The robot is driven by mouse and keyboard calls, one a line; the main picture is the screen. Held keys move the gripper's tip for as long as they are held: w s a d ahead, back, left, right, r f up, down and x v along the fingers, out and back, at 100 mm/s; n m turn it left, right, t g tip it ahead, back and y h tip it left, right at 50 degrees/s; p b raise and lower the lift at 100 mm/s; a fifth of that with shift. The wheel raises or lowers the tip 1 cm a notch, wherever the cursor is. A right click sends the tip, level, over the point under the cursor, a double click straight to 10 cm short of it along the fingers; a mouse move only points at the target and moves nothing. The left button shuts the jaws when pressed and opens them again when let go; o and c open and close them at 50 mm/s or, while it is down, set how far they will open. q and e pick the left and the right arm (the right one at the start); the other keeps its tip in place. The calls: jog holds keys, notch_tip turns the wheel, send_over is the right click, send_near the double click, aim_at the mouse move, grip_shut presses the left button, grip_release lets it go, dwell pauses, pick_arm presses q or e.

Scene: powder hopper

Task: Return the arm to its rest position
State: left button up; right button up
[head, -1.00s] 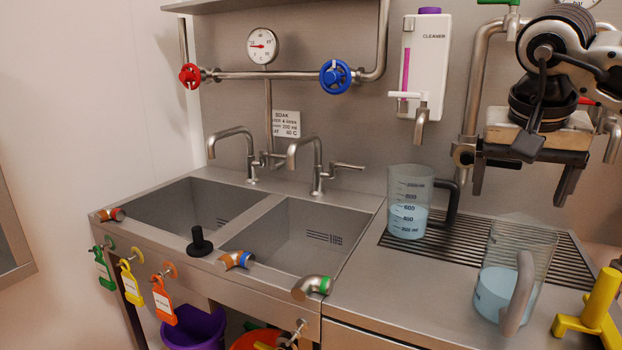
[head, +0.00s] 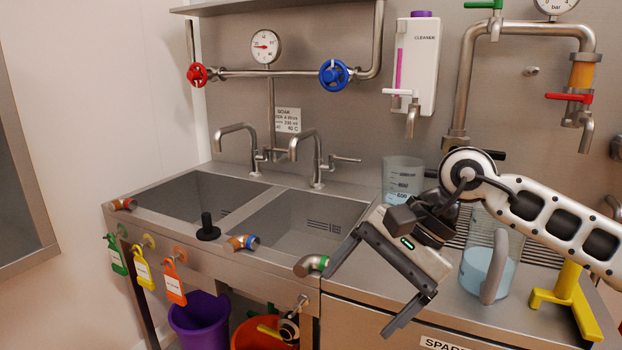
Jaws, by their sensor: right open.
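My right gripper (head: 367,297) is in the right half of the head view, in front of the counter's front edge. Its two dark fingers are spread wide apart with nothing between them. My right arm comes in from the right and passes in front of the counter. A measuring jug (head: 403,177) on the slotted drain area is partly hidden behind the arm. A second jug (head: 478,268) with pale blue liquid stands to the right of the gripper, partly covered by the arm. My left gripper is not in view.
A double sink (head: 300,222) with two taps fills the left of the counter. Pipe elbows line its front edge. A cleaner dispenser (head: 420,65) hangs on the back wall. A yellow stand (head: 568,300) is at right. Purple (head: 200,325) and orange (head: 262,338) buckets are below.

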jog(key=s+a+m+g+y, duration=0.3)
jog(key=s+a+m+y, duration=0.45)
jog(key=a+y, duration=0.3)
jog(key=w+d+f+n+t+h, duration=0.35)
jog(key=d+f+n+t, duration=0.2)
jog(key=n+t, duration=0.7)
jog(key=w+d+f+n+t+h, duration=0.2)
jog(key=d+f+n+t+h, duration=0.35)
jog(key=n, duration=1.15)
jog(key=s+d+f+m+g+h, duration=0.2)
jog(key=s+f+m, duration=0.4)
jog(key=f, duration=0.3)
jog(key=s+d+f+m+g+h, duration=0.2)
jog(key=s+d+f+m+h, duration=0.1)
jog(key=s+f+m, duration=0.4)
notch_tip(320, 180, down, 2)
jog(key=shift+d+f, duration=0.15)
jog(key=shift+d, duration=0.4)
